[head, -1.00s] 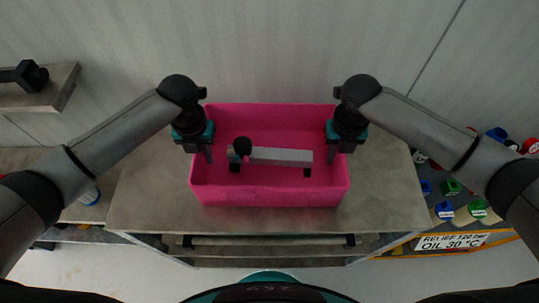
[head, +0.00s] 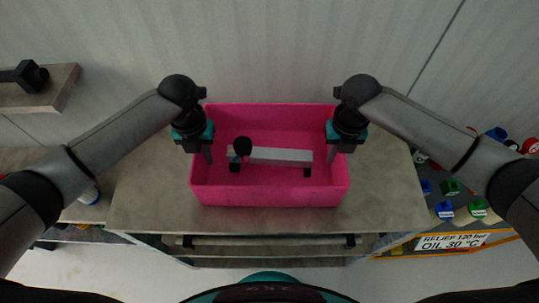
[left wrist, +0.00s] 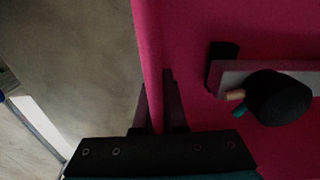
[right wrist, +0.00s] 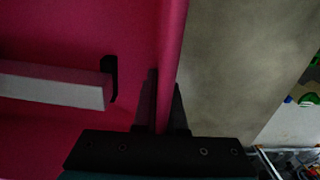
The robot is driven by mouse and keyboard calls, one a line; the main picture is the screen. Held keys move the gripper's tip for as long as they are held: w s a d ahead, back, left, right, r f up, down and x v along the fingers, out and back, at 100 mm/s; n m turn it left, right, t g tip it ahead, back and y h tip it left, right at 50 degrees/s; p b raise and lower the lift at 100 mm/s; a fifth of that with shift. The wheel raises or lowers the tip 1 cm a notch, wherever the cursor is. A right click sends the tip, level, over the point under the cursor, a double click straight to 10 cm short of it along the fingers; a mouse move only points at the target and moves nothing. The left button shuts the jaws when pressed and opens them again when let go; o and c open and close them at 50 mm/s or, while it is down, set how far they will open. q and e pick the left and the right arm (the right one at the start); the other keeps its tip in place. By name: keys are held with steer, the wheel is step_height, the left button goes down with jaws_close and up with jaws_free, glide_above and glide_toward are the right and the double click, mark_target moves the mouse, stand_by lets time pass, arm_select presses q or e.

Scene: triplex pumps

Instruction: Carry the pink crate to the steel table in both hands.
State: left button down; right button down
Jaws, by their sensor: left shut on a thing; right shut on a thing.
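The pink crate (head: 270,194) is in the middle of the head view, over a grey-brown worktop; I cannot tell whether it rests on it or is just clear of it. A light grey bar with black ends and a black knob (head: 280,156) lies inside the crate. My left gripper (head: 207,155) is shut on the crate's left wall, one finger each side, as the left wrist view (left wrist: 158,105) shows. My right gripper (head: 332,155) is shut on the right wall, seen also in the right wrist view (right wrist: 160,100). I cannot tell which surface is the steel table.
The worktop (head: 390,200) has bare room on both sides of the crate. A pale wall (head: 270,50) stands behind. At right are several coloured parts (head: 450,188) and a sign reading RELIEF 120 bar, OIL 30 °C (head: 451,241). A shelf (head: 55,85) holds a black object at upper left.

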arm_select(q)
steer(key=shift+r, duration=0.2)
arm_select(e)
steer(key=shift+r, duration=0.15)
stand_by(0.3)
